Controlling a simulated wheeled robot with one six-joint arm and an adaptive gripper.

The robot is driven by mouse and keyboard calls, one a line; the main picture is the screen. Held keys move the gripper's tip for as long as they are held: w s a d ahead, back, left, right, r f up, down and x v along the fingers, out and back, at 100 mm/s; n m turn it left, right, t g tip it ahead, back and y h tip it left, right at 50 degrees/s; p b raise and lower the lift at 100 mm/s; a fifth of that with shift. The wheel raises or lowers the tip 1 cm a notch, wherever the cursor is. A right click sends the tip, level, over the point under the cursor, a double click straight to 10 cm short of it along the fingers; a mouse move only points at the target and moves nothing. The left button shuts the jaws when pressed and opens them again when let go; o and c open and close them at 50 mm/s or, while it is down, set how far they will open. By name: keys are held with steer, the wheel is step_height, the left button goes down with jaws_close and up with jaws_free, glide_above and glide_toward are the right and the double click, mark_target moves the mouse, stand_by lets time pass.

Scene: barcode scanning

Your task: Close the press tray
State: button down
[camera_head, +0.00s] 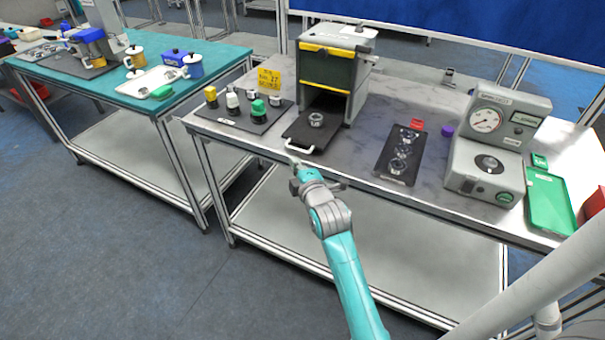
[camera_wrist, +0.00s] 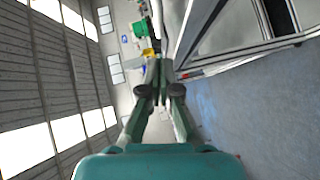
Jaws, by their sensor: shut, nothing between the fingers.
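The press (camera_head: 353,87) is a grey box with a black front and yellow stripes, standing at the back of the marble-topped table. Its dark press tray (camera_head: 299,131) sticks out of the open bay towards the table's front edge. A round metal part (camera_head: 316,119) sits on the tray, and a white handle (camera_head: 298,148) runs along its front. My gripper (camera_head: 293,162) is just in front of the handle, near the table edge; I cannot tell whether it touches. In the wrist view my gripper (camera_wrist: 160,67) has its fingers together and empty. The tray is not clearly seen there.
A dark board (camera_head: 270,117) with coloured knobs lies left of the tray. A black plate (camera_head: 390,168) with round metal parts lies to its right, then a grey gauge machine (camera_head: 487,150) and a green tray (camera_head: 551,205). A strip of marble tabletop (camera_head: 349,148) is clear.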

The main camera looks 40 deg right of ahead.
mark_target(324, 128)
steer(key=shift+w+d+f, duration=0.15)
steer(key=shift+w+d, duration=0.15)
steer(key=shift+d, duration=0.35)
steer(key=shift+w+d+f, duration=0.2)
steer(key=shift+w+d, duration=0.15)
steer(key=shift+d, duration=0.3)
steer(key=shift+w+d+f, duration=0.15)
steer(key=shift+w+d, duration=0.15)
steer(key=shift+d, duration=0.35)
steer(key=w+d, duration=0.1)
steer(key=d, duration=0.4)
steer(key=w+d, duration=0.2)
steer(key=d, duration=0.3)
steer(key=w+d, duration=0.2)
steer(key=d, duration=0.2)
steer(key=shift+w+d, duration=0.15)
steer(key=shift+d, duration=0.25)
steer(key=shift+d+r, duration=0.2)
steer(key=shift+d+r, duration=0.1)
steer(key=shift+w, duration=0.1)
